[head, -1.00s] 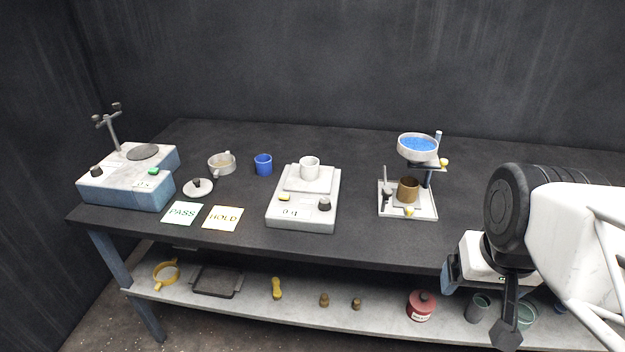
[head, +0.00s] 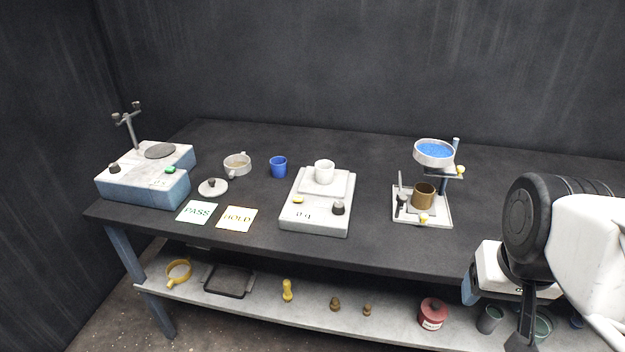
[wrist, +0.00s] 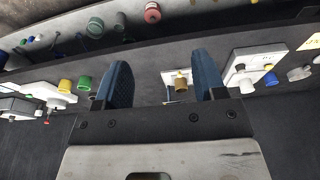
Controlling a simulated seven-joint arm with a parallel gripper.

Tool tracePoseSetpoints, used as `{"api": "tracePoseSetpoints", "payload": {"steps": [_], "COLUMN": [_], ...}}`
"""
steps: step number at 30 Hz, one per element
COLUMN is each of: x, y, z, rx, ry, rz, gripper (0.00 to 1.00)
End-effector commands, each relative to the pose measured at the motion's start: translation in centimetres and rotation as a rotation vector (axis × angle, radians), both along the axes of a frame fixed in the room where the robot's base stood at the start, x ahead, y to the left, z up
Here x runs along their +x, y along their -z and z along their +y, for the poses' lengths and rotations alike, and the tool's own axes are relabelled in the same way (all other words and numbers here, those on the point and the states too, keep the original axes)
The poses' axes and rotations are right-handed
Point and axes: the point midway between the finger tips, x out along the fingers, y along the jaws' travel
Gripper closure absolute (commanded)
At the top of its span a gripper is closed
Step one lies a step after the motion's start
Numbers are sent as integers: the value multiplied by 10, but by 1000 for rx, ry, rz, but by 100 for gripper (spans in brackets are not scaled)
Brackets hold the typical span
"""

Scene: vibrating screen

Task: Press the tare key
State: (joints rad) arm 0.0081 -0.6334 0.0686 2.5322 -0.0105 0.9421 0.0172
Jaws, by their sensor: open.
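The white balance (head: 291,218) stands on the dark bench, with a white cup (head: 324,172) on its square pan (head: 343,184). Its front face carries a small yellow key (head: 298,200) on the left, a dark knob (head: 338,208) on the right and a small display (head: 303,215) between them. I cannot read any label saying which is the tare key. My gripper (wrist: 162,82) is open and empty, its two blue fingers apart in the wrist view. In the head view it is at the lower right, near the bench's front edge, well right of the balance. The balance (wrist: 236,58) also shows beyond the right finger there.
A stand with a blue-filled bowl (head: 434,154) and brown cup (head: 424,196) stands between balance and arm. Left of the balance are a blue cup (head: 279,167), PASS card (head: 199,212), HOLD card (head: 237,218) and a blue-white machine (head: 145,186). The lower shelf (head: 260,305) holds small items.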

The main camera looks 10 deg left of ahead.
Motion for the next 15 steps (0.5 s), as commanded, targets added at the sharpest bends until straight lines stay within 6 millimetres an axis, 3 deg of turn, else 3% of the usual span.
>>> {"api": "tracePoseSetpoints", "payload": {"steps": [2,12,15], "x": [0,0,0], "y": [0,0,0], "z": [0,0,0], "rx": [0,0,0], "ry": [0,0,0], "rz": [0,0,0], "gripper": [48,100,100]}}
